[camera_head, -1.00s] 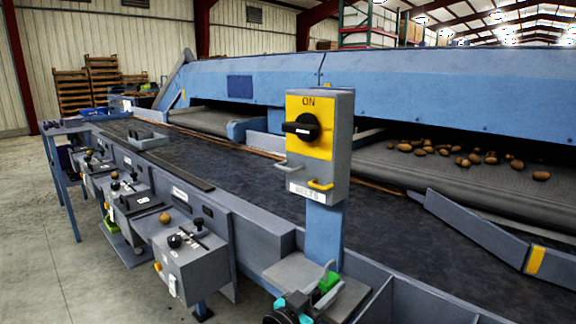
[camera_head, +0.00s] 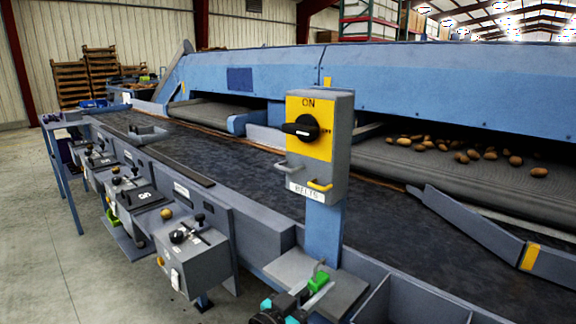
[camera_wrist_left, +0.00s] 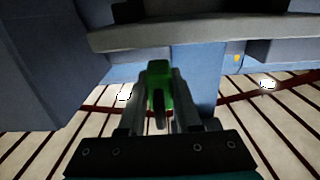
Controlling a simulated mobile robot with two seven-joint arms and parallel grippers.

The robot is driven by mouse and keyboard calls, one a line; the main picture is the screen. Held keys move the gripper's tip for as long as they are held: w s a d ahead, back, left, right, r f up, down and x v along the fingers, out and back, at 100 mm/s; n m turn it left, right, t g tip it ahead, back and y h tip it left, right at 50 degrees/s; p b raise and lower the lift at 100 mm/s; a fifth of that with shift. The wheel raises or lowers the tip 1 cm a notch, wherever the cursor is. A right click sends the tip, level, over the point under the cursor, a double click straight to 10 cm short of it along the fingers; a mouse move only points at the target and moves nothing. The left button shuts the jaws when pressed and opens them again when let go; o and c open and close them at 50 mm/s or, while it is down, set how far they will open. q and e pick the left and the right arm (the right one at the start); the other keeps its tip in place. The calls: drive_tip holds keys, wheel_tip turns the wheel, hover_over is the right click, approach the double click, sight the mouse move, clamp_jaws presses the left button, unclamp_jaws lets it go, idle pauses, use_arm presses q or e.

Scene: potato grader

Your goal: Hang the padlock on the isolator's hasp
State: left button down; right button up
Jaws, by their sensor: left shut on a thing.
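The isolator (camera_head: 342,140) is a grey box on a blue post, with a yellow plate marked ON and a black knob. Two small loops stick out low on it: a grey one (camera_head: 287,168) at the left and a yellow one (camera_head: 320,185) at the front. I cannot tell for sure which is the hasp. My left gripper (camera_head: 308,288) is below the box, in front of the post's foot, shut on the green padlock (camera_head: 319,280). In the left wrist view the padlock (camera_wrist_left: 158,84) sits between the two fingers. Its shackle is not clear. My right gripper is not in view.
A grey ledge (camera_head: 335,290) and side wall lie close behind the gripper. The dark conveyor belt (camera_head: 240,180) runs behind the post, with potatoes (camera_head: 470,155) farther back. Control boxes (camera_head: 190,250) line the near side at left.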

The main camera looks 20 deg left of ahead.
sight(301, 301)
use_arm(q)
drive_tip(key=shift+p+v, duration=0.4)
drive_tip(key=shift+v, duration=2.4)
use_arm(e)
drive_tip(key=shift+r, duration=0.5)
use_arm(q)
drive_tip(key=shift+r, duration=0.1)
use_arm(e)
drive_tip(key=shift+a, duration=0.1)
